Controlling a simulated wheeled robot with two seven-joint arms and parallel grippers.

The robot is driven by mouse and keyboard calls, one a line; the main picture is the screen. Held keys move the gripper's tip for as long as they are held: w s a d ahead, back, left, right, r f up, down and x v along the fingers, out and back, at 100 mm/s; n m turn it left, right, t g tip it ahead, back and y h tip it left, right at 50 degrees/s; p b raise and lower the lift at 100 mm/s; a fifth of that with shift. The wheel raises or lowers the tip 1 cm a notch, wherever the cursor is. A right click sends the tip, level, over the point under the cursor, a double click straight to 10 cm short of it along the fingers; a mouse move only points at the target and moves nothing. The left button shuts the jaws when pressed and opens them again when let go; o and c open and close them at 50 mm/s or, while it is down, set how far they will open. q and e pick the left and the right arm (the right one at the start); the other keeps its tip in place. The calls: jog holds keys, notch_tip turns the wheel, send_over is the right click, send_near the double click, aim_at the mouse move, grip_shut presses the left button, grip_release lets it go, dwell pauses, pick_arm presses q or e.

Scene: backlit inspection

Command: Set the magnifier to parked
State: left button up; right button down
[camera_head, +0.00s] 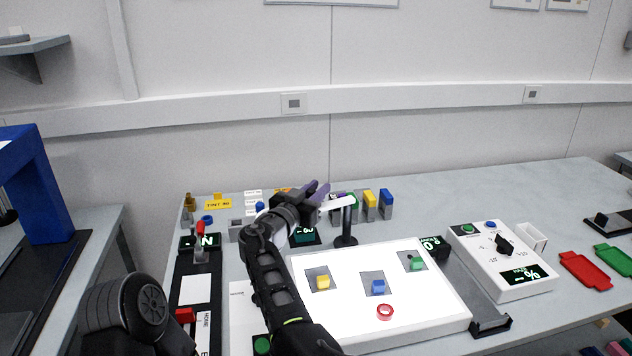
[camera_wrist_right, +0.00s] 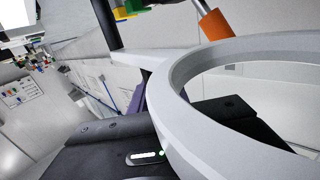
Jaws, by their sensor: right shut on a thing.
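The magnifier has a white arm (camera_head: 338,204) on a black post (camera_head: 346,228) behind the light panel. Its large grey ring (camera_wrist_right: 190,110) fills much of the right wrist view. In the head view the ring is mostly hidden by my right gripper. My right gripper (camera_head: 318,192), with purple fingertips, is shut on the magnifier, to the left of the post top. Exactly where its fingers grip is hard to see. An orange cylinder (camera_wrist_right: 215,25) shows beside the ring; I cannot tell whether it belongs to the magnifier. My left gripper is not in view.
Yellow and blue blocks (camera_head: 386,200) stand behind the post. The bench's back right is clear.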

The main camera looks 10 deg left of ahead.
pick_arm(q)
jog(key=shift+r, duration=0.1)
pick_arm(e)
jog(key=shift+d+f, duration=0.1)
jog(key=shift+d, duration=0.1)
jog(key=c, duration=1.3)
grip_release()
jog(key=shift+w, duration=0.1)
jog(key=shift+o, duration=0.2)
jog(key=shift+a, duration=0.1)
